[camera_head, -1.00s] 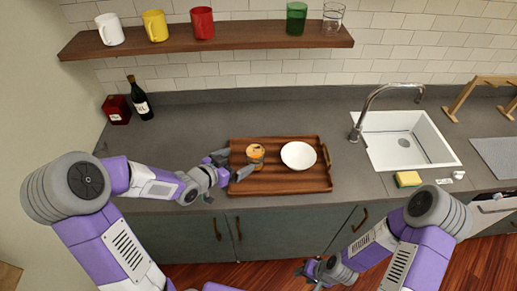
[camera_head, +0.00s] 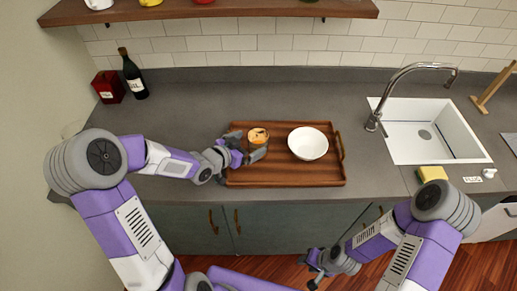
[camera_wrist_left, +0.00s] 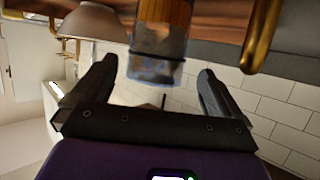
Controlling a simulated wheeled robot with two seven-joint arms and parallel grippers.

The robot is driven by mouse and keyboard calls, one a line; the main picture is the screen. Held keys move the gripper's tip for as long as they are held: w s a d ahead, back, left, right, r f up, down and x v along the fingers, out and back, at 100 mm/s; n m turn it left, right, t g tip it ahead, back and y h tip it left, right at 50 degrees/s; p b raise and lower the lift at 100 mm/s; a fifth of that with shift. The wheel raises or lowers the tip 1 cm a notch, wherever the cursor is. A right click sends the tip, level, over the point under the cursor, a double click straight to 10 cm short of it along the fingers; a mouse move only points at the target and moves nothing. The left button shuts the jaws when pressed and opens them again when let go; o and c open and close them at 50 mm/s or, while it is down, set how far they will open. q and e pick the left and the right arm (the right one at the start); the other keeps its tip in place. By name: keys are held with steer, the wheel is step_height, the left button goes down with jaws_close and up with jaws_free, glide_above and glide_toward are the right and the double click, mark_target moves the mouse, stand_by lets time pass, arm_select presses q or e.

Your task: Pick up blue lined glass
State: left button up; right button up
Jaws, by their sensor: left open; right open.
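A small clear glass with an orange-brown look at its top (camera_head: 258,134) stands upright on the wooden tray (camera_head: 285,178). In the left wrist view the glass (camera_wrist_left: 157,55) shows a dark line and a bluish tint, and it lies between the two fingers. My left gripper (camera_head: 246,147) is open at the glass, with its fingers on either side; it also shows in the left wrist view (camera_wrist_left: 158,78). I cannot tell whether a finger touches the glass. My right gripper (camera_head: 312,269) is open and empty, low in front of the cabinets.
A white bowl (camera_head: 308,143) stands on the tray just right of the glass; it shows in the left wrist view (camera_wrist_left: 92,22). A wine bottle (camera_head: 133,76) and a red box (camera_head: 108,87) stand back left. The sink (camera_head: 430,130) and sponge (camera_head: 432,173) are right. A shelf (camera_head: 210,11) hangs above.

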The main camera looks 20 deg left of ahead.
mark_target(265, 137)
arm_select(q)
steer(key=x, duration=0.5)
steer(key=shift+d+f+b, duration=0.1)
steer(key=shift+d+b, duration=0.15)
steer(key=shift+b, duration=0.1)
steer(key=shift+c, duration=0.5)
steer(key=c, duration=1)
